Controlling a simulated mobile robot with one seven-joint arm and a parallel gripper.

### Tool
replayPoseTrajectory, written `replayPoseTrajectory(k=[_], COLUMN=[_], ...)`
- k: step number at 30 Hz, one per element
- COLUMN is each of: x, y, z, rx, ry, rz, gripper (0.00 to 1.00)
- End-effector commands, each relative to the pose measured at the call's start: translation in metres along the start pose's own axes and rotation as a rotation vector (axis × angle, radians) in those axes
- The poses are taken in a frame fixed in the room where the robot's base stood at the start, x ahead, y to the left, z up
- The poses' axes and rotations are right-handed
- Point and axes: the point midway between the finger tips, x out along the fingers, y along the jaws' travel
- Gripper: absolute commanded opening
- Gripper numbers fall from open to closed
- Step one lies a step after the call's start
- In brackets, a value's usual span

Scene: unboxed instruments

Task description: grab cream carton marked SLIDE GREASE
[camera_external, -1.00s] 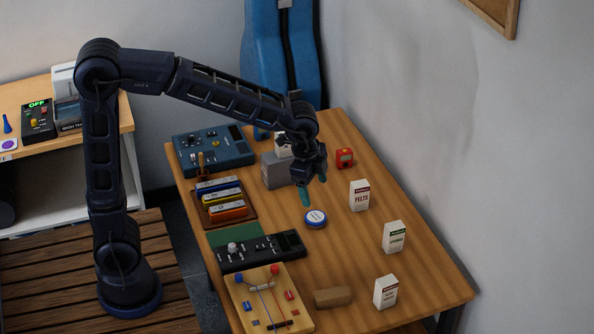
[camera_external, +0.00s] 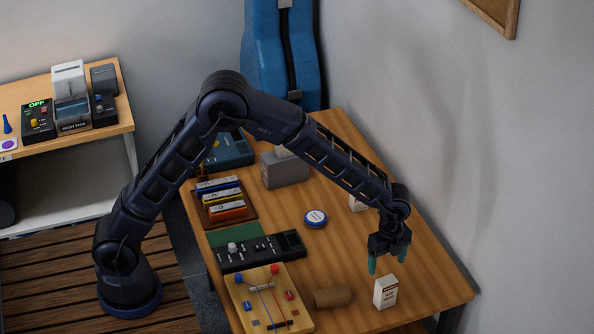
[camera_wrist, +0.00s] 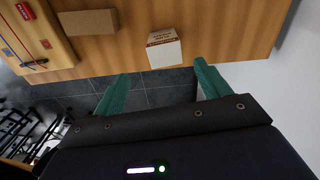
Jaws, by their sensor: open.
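A cream carton (camera_external: 386,292) with a brown-red band stands upright near the table's front right edge; its small lettering is too blurred for me to read surely. It also shows in the wrist view (camera_wrist: 164,50), just beyond the fingertips and roughly between them. My gripper (camera_external: 387,262) is open and empty, above and slightly behind this carton, apart from it. Its two green fingers show spread in the wrist view (camera_wrist: 160,76). Another pale carton (camera_external: 357,203) stands farther back, mostly hidden by my arm. The green-lettered carton is hidden behind my gripper.
A brown block (camera_external: 332,298) lies left of the front carton. A wooden board with wires (camera_external: 270,300), a black device (camera_external: 262,251) and a round blue-white tin (camera_external: 316,218) are on the table (camera_external: 440,288). The wall (camera_external: 500,170) is close on the right.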

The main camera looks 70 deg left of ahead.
Motion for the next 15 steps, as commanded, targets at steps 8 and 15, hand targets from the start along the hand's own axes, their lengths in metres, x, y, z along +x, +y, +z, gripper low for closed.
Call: replayPoseTrajectory(k=[8,15], x=[0.021,0.055], y=[-0.001,-0.001], z=[-0.003,-0.003], rx=[0.013,0.014], ry=[-0.002,-0.002], rz=[0.006,0.005], gripper=[0.75,0.75])
